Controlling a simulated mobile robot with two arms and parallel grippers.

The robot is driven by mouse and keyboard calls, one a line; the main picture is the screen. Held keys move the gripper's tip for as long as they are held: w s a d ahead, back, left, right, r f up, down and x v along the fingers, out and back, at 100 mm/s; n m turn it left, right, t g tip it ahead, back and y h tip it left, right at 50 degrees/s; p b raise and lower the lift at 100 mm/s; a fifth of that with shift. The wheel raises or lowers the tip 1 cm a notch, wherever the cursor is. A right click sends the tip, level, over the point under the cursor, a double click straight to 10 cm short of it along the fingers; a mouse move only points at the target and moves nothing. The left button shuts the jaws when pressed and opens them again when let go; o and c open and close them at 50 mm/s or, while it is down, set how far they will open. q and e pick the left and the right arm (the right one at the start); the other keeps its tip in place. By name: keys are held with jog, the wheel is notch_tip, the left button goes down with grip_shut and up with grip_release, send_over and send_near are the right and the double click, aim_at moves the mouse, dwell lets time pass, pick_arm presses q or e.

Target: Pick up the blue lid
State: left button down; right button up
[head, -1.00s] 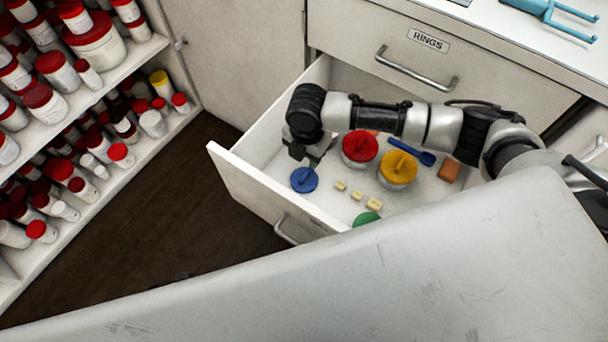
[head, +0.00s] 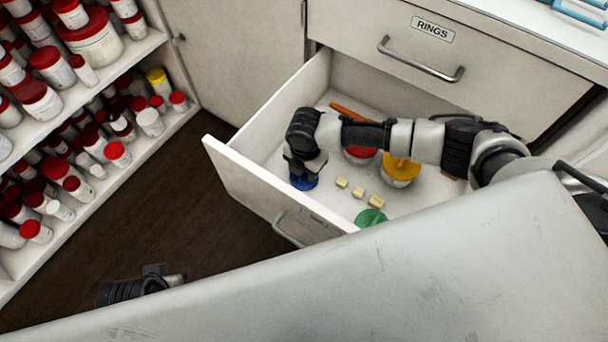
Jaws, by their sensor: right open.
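The blue lid (head: 303,184) lies in the open drawer near its left front corner. My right gripper (head: 304,174) points down right over it and hides much of it. The jaws are open, with the fingertips at or close to the lid; I cannot tell whether they touch it. My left gripper (head: 155,277) shows only in part, low at the left over the dark floor, and its jaws cannot be made out.
The drawer (head: 262,190) also holds a red-lidded jar (head: 360,155), a yellow-lidded jar (head: 400,170), a green lid (head: 370,217), several small pale blocks (head: 358,192) and an orange stick (head: 352,114). Shelves of red-capped jars (head: 95,40) stand at left.

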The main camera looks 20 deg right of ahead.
grip_shut()
jog(key=shift+r, duration=0.1)
dwell(0.3)
